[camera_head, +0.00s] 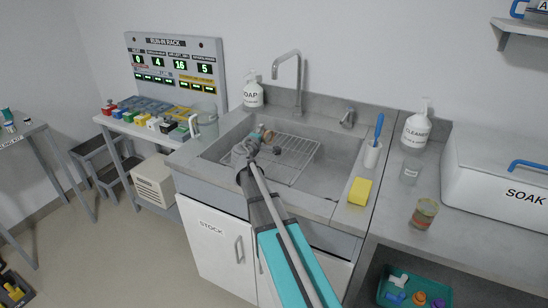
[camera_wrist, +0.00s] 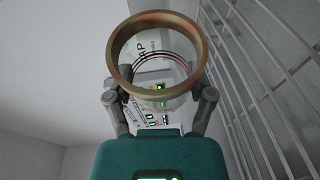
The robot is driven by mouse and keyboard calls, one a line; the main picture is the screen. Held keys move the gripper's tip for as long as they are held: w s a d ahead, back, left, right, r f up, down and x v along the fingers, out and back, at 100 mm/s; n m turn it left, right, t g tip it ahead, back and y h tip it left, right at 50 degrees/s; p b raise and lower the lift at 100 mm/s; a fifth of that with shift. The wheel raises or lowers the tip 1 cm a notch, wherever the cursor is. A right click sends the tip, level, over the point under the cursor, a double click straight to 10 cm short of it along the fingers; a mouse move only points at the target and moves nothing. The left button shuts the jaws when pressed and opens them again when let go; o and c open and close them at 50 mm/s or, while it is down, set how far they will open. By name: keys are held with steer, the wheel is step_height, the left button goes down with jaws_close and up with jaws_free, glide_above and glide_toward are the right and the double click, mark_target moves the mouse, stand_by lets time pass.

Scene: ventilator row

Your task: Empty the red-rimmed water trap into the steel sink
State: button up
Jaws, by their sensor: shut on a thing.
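My gripper (camera_head: 250,152) is over the left part of the steel sink (camera_head: 335,183). In the wrist view my gripper (camera_wrist: 160,98) is shut on a clear round cup, the water trap, with a thick orange-brown rim (camera_wrist: 112,52). Its open mouth faces the wrist camera, and thin dark red rings show inside its wall. The trap looks tilted, but I cannot tell the exact angle. In the head view it is small and mostly hidden by my gripper. I cannot make out any water in it or leaving it.
A wire rack (camera_head: 292,158) lies across the sink, close beside my gripper. A tap (camera_head: 298,82) and soap bottle (camera_head: 253,95) stand behind. A yellow sponge (camera_head: 360,191), brush holder (camera_head: 372,155) and another orange-rimmed cup (camera_head: 424,214) stand to the right.

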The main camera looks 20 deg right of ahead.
steer(key=shift+w+a+f+n+g, duration=0.1)
steer(key=shift+w+f+n+g, duration=0.25)
steer(key=shift+n, duration=0.45)
steer(key=shift+w+a+f+n+g+b, duration=0.15)
steer(key=shift+f+n+g, duration=0.1)
steer(key=shift+f, duration=0.2)
steer(key=shift+w+a+f+n+g+b, duration=0.15)
steer(key=shift+f+n, duration=0.1)
steer(key=shift+f, duration=0.2)
